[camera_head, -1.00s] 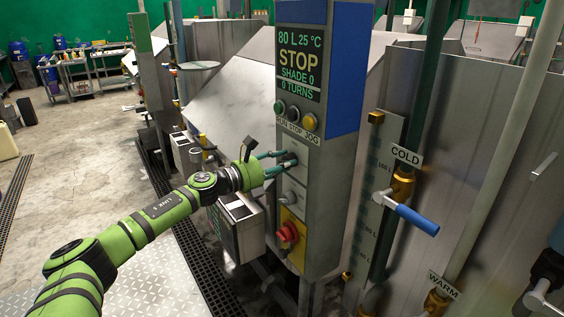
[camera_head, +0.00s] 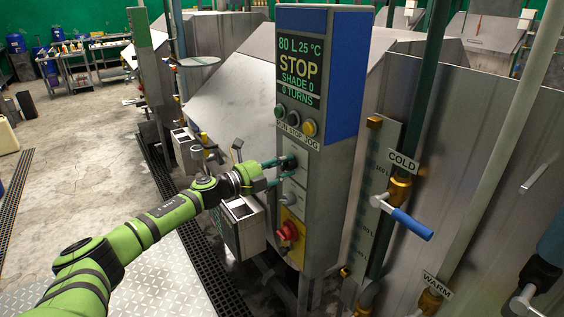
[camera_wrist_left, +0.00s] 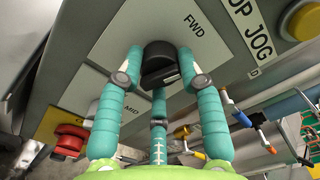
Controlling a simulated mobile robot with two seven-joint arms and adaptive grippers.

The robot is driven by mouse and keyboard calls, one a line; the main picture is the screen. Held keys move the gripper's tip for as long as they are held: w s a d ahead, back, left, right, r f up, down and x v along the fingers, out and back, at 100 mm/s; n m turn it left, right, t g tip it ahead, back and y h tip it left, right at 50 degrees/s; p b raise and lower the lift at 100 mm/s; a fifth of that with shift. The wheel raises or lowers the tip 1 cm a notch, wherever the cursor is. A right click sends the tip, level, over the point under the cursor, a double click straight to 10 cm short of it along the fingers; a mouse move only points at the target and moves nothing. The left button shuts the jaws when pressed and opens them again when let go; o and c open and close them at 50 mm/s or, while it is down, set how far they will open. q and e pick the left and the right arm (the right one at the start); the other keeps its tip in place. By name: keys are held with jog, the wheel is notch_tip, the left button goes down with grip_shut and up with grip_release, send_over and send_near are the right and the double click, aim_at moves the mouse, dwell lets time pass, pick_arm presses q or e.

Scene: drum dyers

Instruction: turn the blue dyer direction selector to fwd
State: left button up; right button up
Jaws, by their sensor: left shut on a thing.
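The blue dyer's control panel (camera_head: 320,190) stands upright in the middle of the head view, blue at its top. Its direction selector (camera_head: 289,162) is a dark round knob on a pale plate below the buttons. The knob's pointing direction is unclear. My right gripper is not in view.
The display (camera_head: 302,68) reads STOP. Several push buttons (camera_head: 309,128) sit above the selector, and a red knob (camera_head: 288,231) on yellow sits below. A COLD valve with blue lever (camera_head: 411,224) stands right of the panel. A grey box (camera_head: 241,217) lies under the forearm.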

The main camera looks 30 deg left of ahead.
pick_arm(q)
jog(key=shift+s+d+f+n+p, duration=0.15)
jog(key=shift+n+p, duration=0.2)
jog(key=shift+n, duration=0.45)
jog(key=shift+w+d+f+n+p, duration=0.1)
jog(key=shift+n+p, duration=0.25)
jog(key=shift+n, duration=0.45)
jog(key=o, duration=1.1)
jog(key=shift+o, duration=0.2)
jog(key=shift+r, duration=0.1)
jog(key=shift+r, duration=0.1)
jog(key=shift+s+a, duration=0.35)
jog(key=v, duration=1.1)
